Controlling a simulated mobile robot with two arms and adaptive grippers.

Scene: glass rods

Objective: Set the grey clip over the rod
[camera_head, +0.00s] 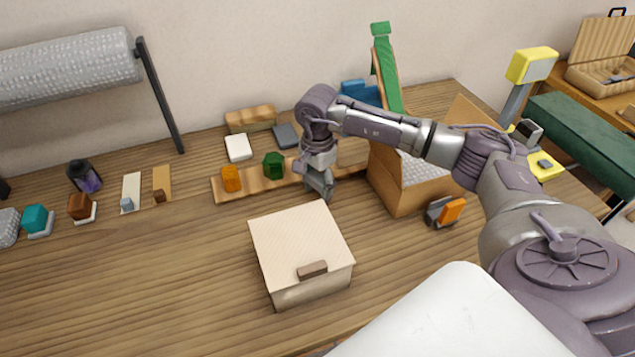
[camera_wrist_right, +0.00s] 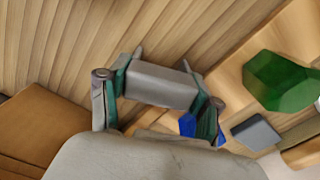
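My right gripper (camera_head: 318,184) hangs over the front edge of a wooden plank, behind the pale lidded box. In the right wrist view, the gripper's (camera_wrist_right: 158,92) two green-padded fingers are closed on the sides of a grey block-like piece, which I take to be the grey clip (camera_wrist_right: 160,84). Thin prongs stick out from its far side. The piece is held over wood grain and looks clear of the surface. I cannot make out a rod in either view. My left gripper is not in view.
The plank (camera_head: 253,184) carries an orange block (camera_head: 231,179) and a green block (camera_head: 273,165). The pale box (camera_head: 300,245) stands in front; an open cardboard box (camera_head: 400,197) stands to the right. A blue piece (camera_wrist_right: 187,124) shows beside one finger. The table's left front is clear.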

